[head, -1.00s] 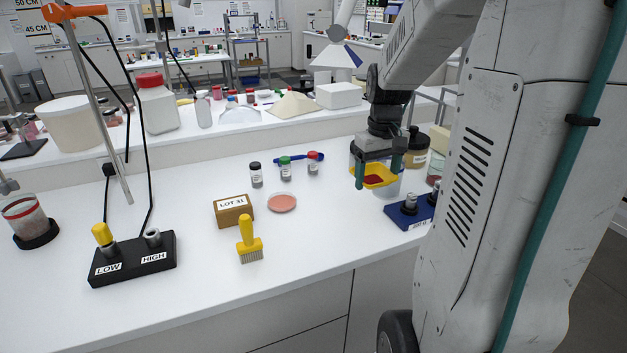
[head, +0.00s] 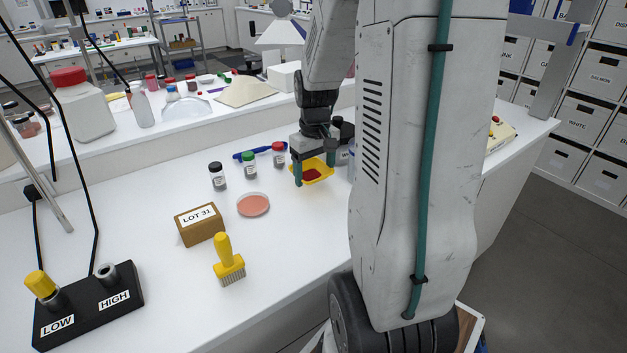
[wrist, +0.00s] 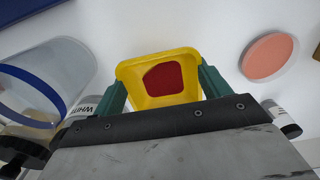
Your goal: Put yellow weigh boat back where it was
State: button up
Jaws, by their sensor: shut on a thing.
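The yellow weigh boat (head: 318,170) holds a patch of dark red powder and shows close up in the wrist view (wrist: 138,93). My gripper (head: 314,176) is shut on it, with one green finger on each side of the boat; the fingers also show in the wrist view (wrist: 160,85). The boat is above the white bench (head: 290,225), to the right of the small jars. In the head view I cannot tell how high it is above the bench. My arm hides the bench to its right.
A pink dish (head: 253,205), a LOT 31 block (head: 200,225) and a yellow brush (head: 228,262) lie left of the boat. Small jars with black (head: 217,177), green (head: 249,165) and red (head: 279,155) caps stand behind. A clear blue-banded container (wrist: 45,75) is close to the gripper.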

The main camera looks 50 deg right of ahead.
jog(key=shift+f, duration=1.55)
jog(key=shift+f, duration=0.2)
jog(key=o, duration=1)
jog(key=shift+c, duration=0.2)
